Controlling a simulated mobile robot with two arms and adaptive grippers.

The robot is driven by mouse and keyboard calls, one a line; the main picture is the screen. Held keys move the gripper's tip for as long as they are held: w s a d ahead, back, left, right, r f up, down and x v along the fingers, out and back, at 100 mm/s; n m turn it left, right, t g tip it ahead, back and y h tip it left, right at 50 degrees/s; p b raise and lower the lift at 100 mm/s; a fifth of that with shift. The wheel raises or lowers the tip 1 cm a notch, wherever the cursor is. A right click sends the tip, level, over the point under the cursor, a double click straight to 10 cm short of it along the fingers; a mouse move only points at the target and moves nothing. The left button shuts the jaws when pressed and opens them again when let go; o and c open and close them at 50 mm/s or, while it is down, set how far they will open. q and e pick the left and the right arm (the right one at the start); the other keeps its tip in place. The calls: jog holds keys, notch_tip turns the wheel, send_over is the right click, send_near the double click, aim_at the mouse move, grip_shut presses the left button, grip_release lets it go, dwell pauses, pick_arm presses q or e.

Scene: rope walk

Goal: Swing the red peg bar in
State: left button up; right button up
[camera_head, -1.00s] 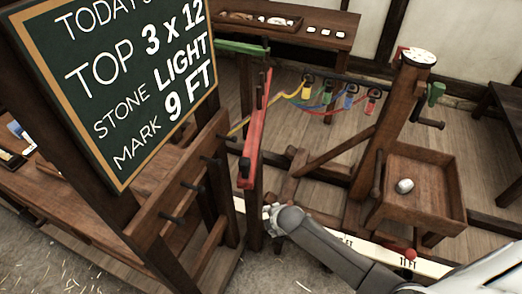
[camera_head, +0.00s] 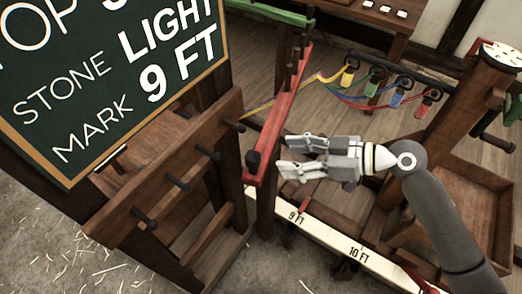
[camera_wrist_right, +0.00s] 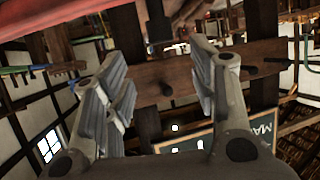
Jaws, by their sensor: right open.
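The red peg bar (camera_head: 284,108) slants across the middle of the head view, with dark pegs on it and a dark knob (camera_head: 253,160) at its near end. My right gripper (camera_head: 283,156) is open and empty just right of the near end, its fingers pointing left toward the bar. In the head view, I cannot tell whether a fingertip touches it. The right wrist view shows the open fingers (camera_wrist_right: 158,62) with nothing between them. A red strip, likely the bar, crosses its top left (camera_wrist_right: 60,38). My left gripper is not in view.
A wooden rail with dark pegs (camera_head: 178,183) and a chalkboard (camera_head: 110,85) stand left. A green bar (camera_head: 268,12) lies behind. Coloured strands run to several hooks (camera_head: 372,82) at the back. A white measuring board (camera_head: 325,238) lies below, and a wooden tray (camera_head: 480,185) is right.

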aim_at(256, 156)
jog(key=p+x, duration=0.2)
jog(key=x, duration=0.7)
jog(key=shift+a+r, duration=0.1)
jog(key=shift+r, duration=0.05)
jog(key=shift+x, duration=0.8)
grip_shut()
